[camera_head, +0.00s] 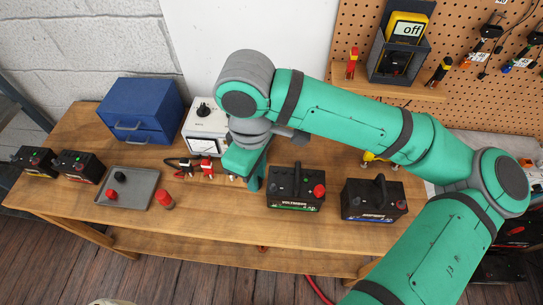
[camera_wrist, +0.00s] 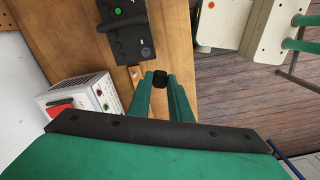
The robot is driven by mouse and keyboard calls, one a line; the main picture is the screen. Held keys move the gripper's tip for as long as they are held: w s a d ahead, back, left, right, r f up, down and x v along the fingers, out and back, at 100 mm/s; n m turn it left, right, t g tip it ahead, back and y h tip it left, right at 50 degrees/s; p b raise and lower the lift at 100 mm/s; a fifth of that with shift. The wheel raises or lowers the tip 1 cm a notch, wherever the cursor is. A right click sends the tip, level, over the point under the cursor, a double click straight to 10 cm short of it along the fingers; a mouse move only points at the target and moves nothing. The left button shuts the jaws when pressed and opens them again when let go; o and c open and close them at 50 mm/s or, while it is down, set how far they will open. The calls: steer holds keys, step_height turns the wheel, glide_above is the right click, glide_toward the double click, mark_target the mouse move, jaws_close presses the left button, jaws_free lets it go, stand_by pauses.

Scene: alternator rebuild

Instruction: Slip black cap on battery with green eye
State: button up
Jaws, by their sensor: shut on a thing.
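My gripper (camera_wrist: 160,82) is shut on a small black cap (camera_wrist: 159,79), held between the teal fingertips. In the head view my gripper (camera_head: 256,182) is low over the bench, just left of a black battery (camera_head: 294,202) with green lettering and a red cap (camera_head: 319,190) on its right post. The cap I hold cannot be made out there. In the wrist view a black battery (camera_wrist: 128,42) lies beyond the fingertips; it shows a green eye (camera_wrist: 118,11) and a bare grey post (camera_wrist: 145,52). The held cap is apart from that post.
Another black battery (camera_head: 372,205) stands to the right, and two smaller ones (camera_head: 36,162) (camera_head: 80,166) at far left. A grey tray (camera_head: 137,202) holds caps, with a red cap (camera_head: 166,200) beside it. A white charger (camera_head: 203,121) and blue toolbox (camera_head: 140,106) stand behind.

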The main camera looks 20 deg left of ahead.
mark_target(273, 185)
steer(key=w+d+m, duration=0.1)
steer(key=w+d+r+m, duration=0.1)
steer(key=w+d, duration=0.1)
steer(key=shift+r, duration=0.1)
steer(key=shift+s+a+f, duration=0.1)
steer(key=shift+a+f, duration=0.05)
steer(key=shift+f, duration=2)
steer(key=shift+f, duration=1.15)
steer(key=shift+w, duration=0.2)
steer(key=o, duration=0.8)
steer(key=shift+o, duration=0.2)
steer(key=shift+r, duration=0.1)
